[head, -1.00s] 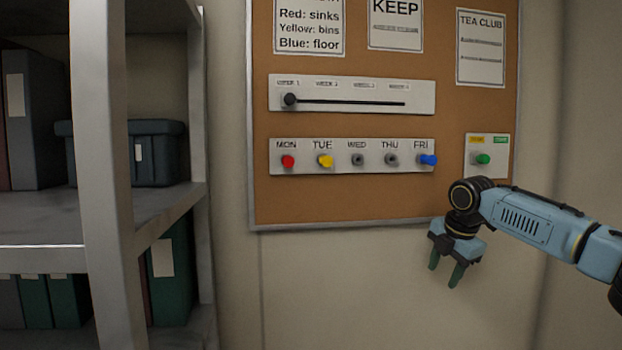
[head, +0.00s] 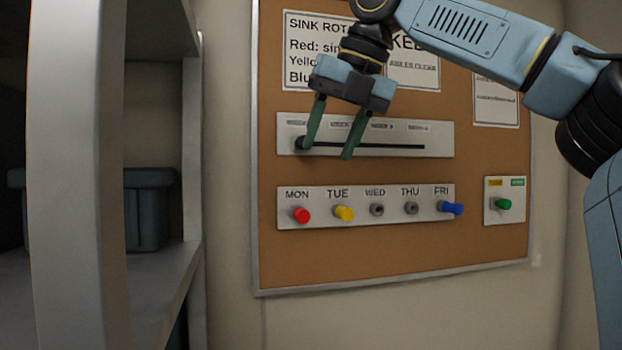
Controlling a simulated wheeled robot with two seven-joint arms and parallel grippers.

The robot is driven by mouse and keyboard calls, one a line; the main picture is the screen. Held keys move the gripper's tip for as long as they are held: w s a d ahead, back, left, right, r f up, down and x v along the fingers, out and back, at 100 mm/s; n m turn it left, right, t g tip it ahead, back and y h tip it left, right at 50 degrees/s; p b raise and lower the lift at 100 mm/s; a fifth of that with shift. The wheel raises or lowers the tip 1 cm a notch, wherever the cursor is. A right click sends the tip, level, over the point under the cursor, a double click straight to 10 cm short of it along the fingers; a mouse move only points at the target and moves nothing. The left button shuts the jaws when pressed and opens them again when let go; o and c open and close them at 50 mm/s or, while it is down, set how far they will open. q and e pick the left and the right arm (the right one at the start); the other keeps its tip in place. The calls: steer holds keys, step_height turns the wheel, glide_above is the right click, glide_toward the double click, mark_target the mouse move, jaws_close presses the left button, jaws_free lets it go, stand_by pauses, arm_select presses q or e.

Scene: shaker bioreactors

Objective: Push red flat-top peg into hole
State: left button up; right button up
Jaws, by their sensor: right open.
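The red flat-top peg (head: 301,215) sits under the MON label at the left end of the white day strip (head: 322,217). A yellow peg (head: 344,213) is under TUE and a blue peg (head: 451,208) under FRI, sticking out to the right. The WED hole (head: 377,209) and THU hole (head: 411,208) show as grey sockets without coloured pegs. My right gripper (head: 325,153) is open and empty, fingers pointing down in front of the slider strip, above the day strip and the red peg. My left gripper is not in view.
The slider strip (head: 435,139) with its dark knob is partly behind my right fingers. A small panel with a green peg (head: 503,204) is at the right of the corkboard (head: 400,255). A grey shelf (head: 85,180) with a blue-grey bin (head: 150,208) stands at the left.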

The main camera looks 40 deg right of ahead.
glide_toward(303, 219)
steer(key=w, duration=0.2)
steer(key=x, duration=0.6)
steer(key=shift+s+d+f, duration=0.15)
steer(key=shift+d+f, duration=0.15)
steer(key=shift+f, duration=0.2)
steer(key=shift+c, duration=0.7)
jaws_close()
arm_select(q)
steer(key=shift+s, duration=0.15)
arm_select(e)
steer(key=shift+s+a, duration=0.1)
steer(key=shift+s, duration=0.05)
steer(key=shift+s+a, duration=0.25)
steer(key=shift+s, duration=0.2)
